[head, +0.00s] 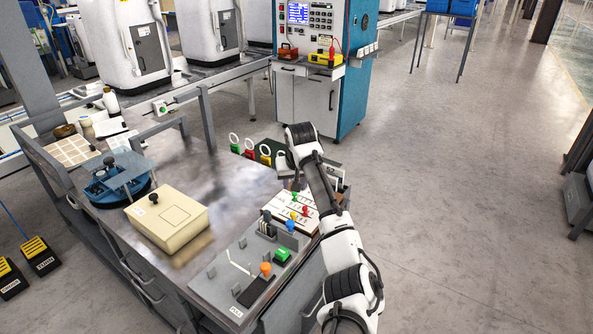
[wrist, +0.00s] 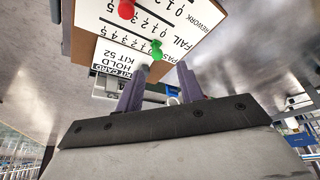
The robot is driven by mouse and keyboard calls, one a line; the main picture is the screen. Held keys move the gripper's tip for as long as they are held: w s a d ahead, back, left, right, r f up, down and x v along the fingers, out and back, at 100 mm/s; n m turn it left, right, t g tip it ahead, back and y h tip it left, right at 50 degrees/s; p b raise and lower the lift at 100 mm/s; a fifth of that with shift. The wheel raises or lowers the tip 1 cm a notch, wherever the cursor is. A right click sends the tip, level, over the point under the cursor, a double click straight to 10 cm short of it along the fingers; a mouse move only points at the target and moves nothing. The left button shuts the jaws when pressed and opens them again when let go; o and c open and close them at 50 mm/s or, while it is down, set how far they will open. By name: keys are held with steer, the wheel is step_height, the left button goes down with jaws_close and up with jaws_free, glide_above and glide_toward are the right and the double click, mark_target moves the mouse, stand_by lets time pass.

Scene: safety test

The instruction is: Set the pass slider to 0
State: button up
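The white slider board (head: 283,207) lies at the right end of the workbench, with green (head: 295,196), red (head: 305,210) and yellow (head: 293,215) knobs. In the wrist view the board (wrist: 178,22) shows rows marked PASS, FAIL and REWORK with number scales. The green knob (wrist: 156,46) stands by the PASS row; its exact number is hard to read. A red knob (wrist: 126,9) is farther up. My gripper (wrist: 162,70) is open, its two fingers apart below the green knob in the picture, with no knob between them. In the head view my arm hides the fingers.
A card reading HOLD KIT 52 (wrist: 122,58) is beside the board, close to the left finger. A grey panel (head: 240,275) with orange and green buttons lies in front. A beige box (head: 167,215) and a blue round fixture (head: 117,182) stand left. The bench middle is clear.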

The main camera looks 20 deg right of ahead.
steer(key=b+v, duration=0.1)
steer(key=v, duration=0.8)
steer(key=shift+w, duration=0.1)
